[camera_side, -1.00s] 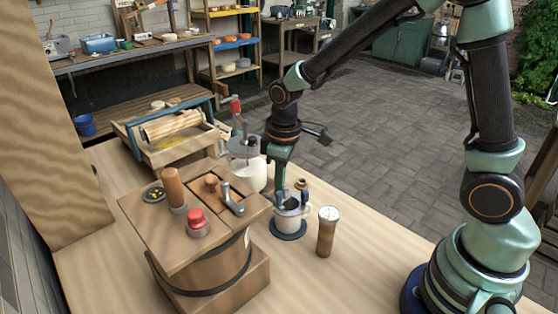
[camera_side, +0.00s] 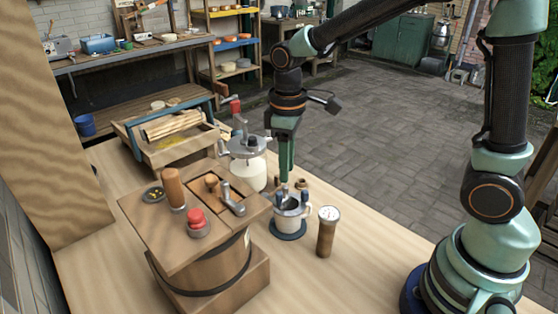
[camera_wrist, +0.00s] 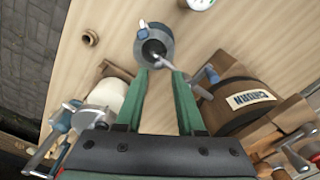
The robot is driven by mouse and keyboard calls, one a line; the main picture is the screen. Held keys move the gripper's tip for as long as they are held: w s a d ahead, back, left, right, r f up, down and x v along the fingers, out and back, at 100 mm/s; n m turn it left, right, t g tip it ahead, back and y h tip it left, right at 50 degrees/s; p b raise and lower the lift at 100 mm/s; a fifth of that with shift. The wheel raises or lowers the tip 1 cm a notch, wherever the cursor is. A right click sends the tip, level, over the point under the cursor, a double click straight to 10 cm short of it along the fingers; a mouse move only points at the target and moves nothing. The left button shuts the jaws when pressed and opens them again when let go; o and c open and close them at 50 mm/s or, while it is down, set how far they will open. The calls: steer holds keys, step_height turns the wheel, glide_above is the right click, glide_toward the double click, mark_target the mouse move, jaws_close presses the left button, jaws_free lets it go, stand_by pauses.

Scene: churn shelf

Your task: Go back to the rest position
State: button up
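My gripper (camera_side: 284,180) hangs pointing down just above a grey metal cup (camera_side: 289,218) that holds blue-handled tools and stands on a dark round mat. In the wrist view, the two green fingers of my gripper (camera_wrist: 163,72) are apart with nothing clamped between them. The cup (camera_wrist: 153,46) lies beyond the fingertips there, with a metal utensil in it.
A wooden churn (camera_side: 215,265) with knobs on its lid stands left of the cup. A wooden-bodied dial thermometer (camera_side: 327,235) stands to the right. A white jar (camera_side: 249,172) is behind. The front right tabletop is clear.

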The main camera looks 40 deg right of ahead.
steer(key=shift+r, duration=0.15)
steer(key=shift+s+d+r, duration=0.1)
steer(key=shift+d+r, duration=0.05)
steer(key=shift+r, duration=0.1)
steer(key=s+d+r+m+t, duration=0.5)
steer(key=s+d+r+m, duration=0.1)
steer(key=s+r, duration=0.2)
steer(key=shift+t, duration=0.3)
